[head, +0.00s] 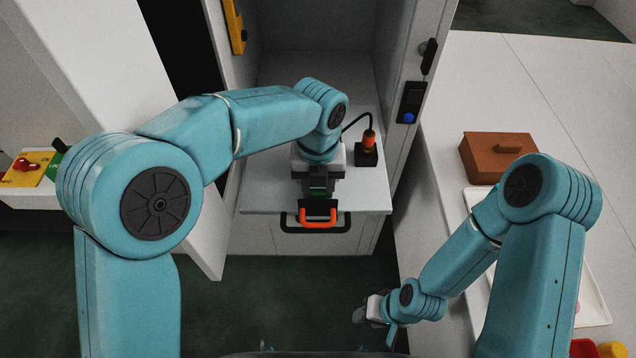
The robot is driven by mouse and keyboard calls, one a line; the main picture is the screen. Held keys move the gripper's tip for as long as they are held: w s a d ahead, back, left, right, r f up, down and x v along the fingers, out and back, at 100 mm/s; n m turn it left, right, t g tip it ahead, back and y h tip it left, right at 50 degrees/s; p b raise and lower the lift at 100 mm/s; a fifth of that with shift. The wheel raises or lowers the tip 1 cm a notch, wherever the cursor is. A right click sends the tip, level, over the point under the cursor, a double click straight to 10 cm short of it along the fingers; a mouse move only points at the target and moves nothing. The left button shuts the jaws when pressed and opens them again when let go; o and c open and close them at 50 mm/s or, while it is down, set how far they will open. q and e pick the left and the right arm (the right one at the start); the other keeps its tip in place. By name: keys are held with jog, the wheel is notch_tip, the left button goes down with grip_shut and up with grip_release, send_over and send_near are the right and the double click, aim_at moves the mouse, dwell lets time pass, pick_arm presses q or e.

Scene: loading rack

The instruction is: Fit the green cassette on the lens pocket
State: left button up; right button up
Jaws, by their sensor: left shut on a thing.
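My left gripper (318,190) is over the pale pull-out shelf in the open cabinet, seen from above and behind. It is shut on the green cassette (319,181), of which only a small dark green part shows. An orange handle (318,223) with a dark block behind it shows just in front of the fingers, at the shelf's front edge. I cannot make out the lens pocket; the arm and gripper cover that part of the shelf. My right gripper (368,311) hangs low at the bottom centre, away from the shelf. Its fingers are too unclear to tell their opening.
A black stand with an orange-topped tool (367,141) and cable is close right of the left gripper. The shelf (262,193) has a black front pull. A brown box (492,157) and white tray (597,300) are on the right counter. The cabinet walls flank the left arm.

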pick_arm(q)
jog(key=o, duration=1.1)
jog(key=shift+s+a, duration=0.1)
jog(key=shift+s, duration=0.05)
jog(key=shift+r, duration=0.1)
jog(key=shift+r, duration=0.35)
notch_tip(320, 180, up, 16)
jog(key=shift+f, duration=0.25)
